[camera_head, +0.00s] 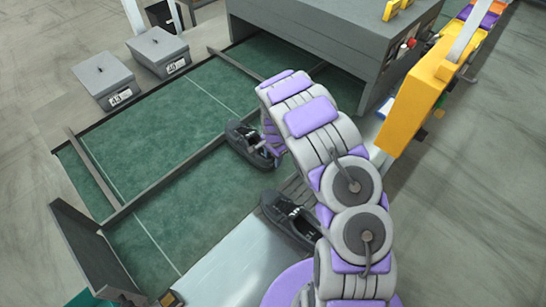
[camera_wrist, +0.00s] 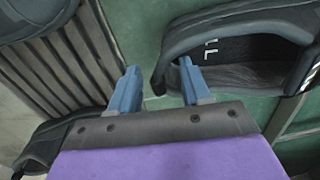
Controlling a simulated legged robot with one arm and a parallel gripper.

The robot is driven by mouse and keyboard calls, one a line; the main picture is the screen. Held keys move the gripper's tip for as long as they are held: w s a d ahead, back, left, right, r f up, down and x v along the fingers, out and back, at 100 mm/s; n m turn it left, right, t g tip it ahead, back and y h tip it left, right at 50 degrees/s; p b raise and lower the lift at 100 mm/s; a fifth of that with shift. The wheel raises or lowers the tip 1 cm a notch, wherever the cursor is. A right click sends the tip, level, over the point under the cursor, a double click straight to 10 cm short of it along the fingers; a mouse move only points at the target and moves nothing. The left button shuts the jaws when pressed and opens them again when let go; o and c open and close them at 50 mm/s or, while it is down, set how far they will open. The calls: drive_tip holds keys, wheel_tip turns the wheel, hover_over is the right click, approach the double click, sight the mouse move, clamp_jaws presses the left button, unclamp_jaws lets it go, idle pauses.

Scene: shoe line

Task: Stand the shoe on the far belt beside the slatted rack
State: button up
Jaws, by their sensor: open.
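A black shoe (camera_head: 243,136) stands sole down on the green belt (camera_head: 190,195), close to the slatted rack, in the head view. In the wrist view the same shoe (camera_wrist: 235,38) is at the upper right, with white marks inside its opening. My gripper (camera_wrist: 158,78) is open at its left end; one finger overlaps the opening and the other is outside the rim. I cannot tell whether they touch it. The slatted rack (camera_wrist: 62,68) is left of the gripper; it also shows in the head view (camera_head: 300,188). My arm hides the gripper there.
Another dark shoe (camera_head: 290,218) lies by the slatted rack. A grey rail (camera_head: 165,183) divides the green surface. A grey machine housing (camera_head: 310,45) stands at the back, with two numbered grey boxes (camera_head: 160,50) at upper left. A yellow frame (camera_head: 412,90) stands right of my arm.

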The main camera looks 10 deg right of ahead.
drive_tip(key=shift+a+r, duration=0.2)
drive_tip(key=shift+r, duration=0.3)
wheel_tip(320, 180, up, 12)
drive_tip(key=f+p, duration=0.1)
drive_tip(key=s+d+r+n, duration=0.3)
drive_tip(key=s+r+n, duration=0.1)
drive_tip(key=s+r, duration=1.25)
drive_tip(key=s+a+r+n+g, duration=0.1)
drive_tip(key=s+r+n, duration=0.2)
drive_tip(key=s, duration=1)
drive_tip(key=s+a+r+n+g, duration=0.1)
drive_tip(key=s+a+r+n, duration=0.1)
drive_tip(key=s, duration=1)
drive_tip(key=r+n, duration=0.1)
drive_tip(key=n, duration=0.1)
drive_tip(key=shift+s+r+n, duration=0.25)
drive_tip(key=shift+s+n, duration=0.1)
drive_tip(key=shift+n, duration=0.05)
